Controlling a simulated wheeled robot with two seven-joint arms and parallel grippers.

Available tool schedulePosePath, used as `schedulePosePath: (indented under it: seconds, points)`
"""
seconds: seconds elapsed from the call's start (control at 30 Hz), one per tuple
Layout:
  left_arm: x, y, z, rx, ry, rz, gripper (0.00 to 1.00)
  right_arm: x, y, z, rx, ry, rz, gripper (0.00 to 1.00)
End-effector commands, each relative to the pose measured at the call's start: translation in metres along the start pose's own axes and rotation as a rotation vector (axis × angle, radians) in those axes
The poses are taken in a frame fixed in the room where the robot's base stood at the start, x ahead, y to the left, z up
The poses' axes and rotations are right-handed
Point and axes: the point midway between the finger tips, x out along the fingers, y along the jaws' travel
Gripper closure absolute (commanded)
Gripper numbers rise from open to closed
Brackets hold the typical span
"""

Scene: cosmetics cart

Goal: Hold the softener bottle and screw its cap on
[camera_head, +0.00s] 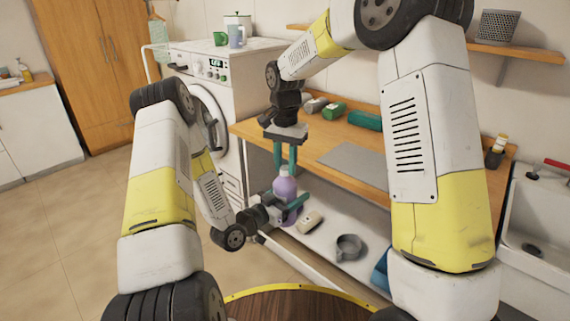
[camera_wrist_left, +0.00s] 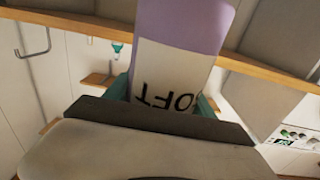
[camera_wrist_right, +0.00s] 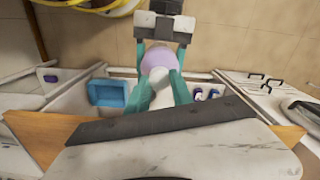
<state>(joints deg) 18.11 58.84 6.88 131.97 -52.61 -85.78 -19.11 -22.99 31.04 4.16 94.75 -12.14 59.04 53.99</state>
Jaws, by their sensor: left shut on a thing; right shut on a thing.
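The softener bottle (camera_head: 285,188) is lilac and stands upright in the head view, in front of the wooden counter. My left gripper (camera_head: 292,207) is shut around its body from the side. In the left wrist view the bottle (camera_wrist_left: 185,50) fills the jaws, its white label lettering upside down. My right gripper (camera_head: 286,168) points down from above, its teal fingers at the bottle top. In the right wrist view the white cap (camera_wrist_right: 158,77) sits between its fingers, directly over the lilac bottle (camera_wrist_right: 157,57). Whether the cap's thread is engaged is hidden.
The wooden counter (camera_head: 375,172) carries a grey mat (camera_head: 352,160) and green boxes (camera_head: 365,120). The lower shelf (camera_head: 322,249) holds a pale bar (camera_head: 309,222), a grey cup (camera_head: 348,246) and a blue container (camera_head: 380,270). A washing machine (camera_head: 226,93) stands left; a sink (camera_head: 540,215) is right.

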Motion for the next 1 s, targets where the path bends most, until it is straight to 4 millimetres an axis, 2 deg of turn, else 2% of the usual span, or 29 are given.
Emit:
schedulePosePath:
  seconds: [0.1, 0.8, 0.9, 1.0]
  points:
    - [0.0, 0.0, 0.0004, 0.0, -0.001, 0.0, 1.0, -0.0005, -0.0009, 0.0014, 0.3, 0.001, 0.0, 1.0]
    - [-0.0001, 0.0004, 0.0007, 0.0, -0.002, 0.001, 1.0, 0.0007, 0.0001, 0.0029, 2.093, 0.0, -0.002, 1.0]
    - [-0.0001, 0.0005, 0.0007, 0.0, -0.002, 0.001, 1.0, 0.001, 0.0002, 0.0028, 2.27, 0.0, -0.002, 1.0]
    - [-0.0001, 0.0005, 0.0006, 0.0, -0.002, 0.001, 1.0, 0.0008, 0.0007, 0.0023, 2.268, -0.002, -0.002, 1.0]
